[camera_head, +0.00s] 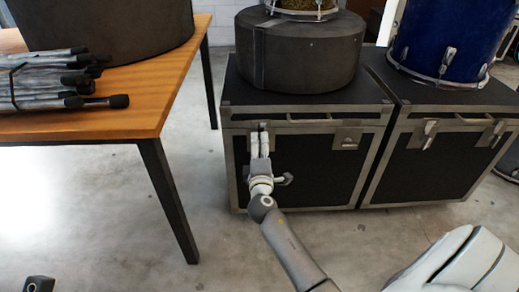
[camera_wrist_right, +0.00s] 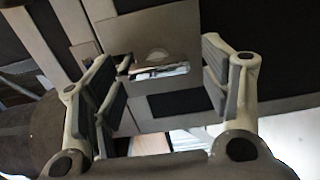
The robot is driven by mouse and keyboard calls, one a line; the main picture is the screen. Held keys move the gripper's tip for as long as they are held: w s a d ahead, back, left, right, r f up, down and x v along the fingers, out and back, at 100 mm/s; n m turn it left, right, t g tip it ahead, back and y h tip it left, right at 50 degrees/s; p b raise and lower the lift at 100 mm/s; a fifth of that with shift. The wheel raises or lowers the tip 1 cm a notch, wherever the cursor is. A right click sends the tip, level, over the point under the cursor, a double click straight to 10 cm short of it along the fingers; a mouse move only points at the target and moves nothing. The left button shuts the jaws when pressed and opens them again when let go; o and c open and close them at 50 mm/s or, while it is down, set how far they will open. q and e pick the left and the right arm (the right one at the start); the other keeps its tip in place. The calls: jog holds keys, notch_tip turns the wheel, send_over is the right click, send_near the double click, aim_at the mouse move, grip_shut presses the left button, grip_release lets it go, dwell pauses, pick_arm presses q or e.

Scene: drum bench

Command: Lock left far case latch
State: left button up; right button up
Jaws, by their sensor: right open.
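The left black case (camera_head: 305,170) with metal edges stands on the floor. A metal latch plate (camera_wrist_right: 158,42) is on its front near the top left corner; in the head view my fingers mostly cover it. In the right wrist view the latch (camera_wrist_right: 160,72) lies between my fingers, with a gap on both sides. My right gripper (camera_head: 260,140) is at this latch and open, and its spread fingers also show in the right wrist view (camera_wrist_right: 160,90). I cannot tell whether the latch is locked.
A second latch (camera_head: 347,138) is farther right on the same case. A dark round drum case (camera_head: 300,55) sits on top. A second black case (camera_head: 435,165) with a blue drum (camera_head: 445,40) stands at right. A wooden table (camera_head: 150,100) is at left. The floor between is clear.

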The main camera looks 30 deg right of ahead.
jog(key=v, duration=1.2)
dwell(0.4)
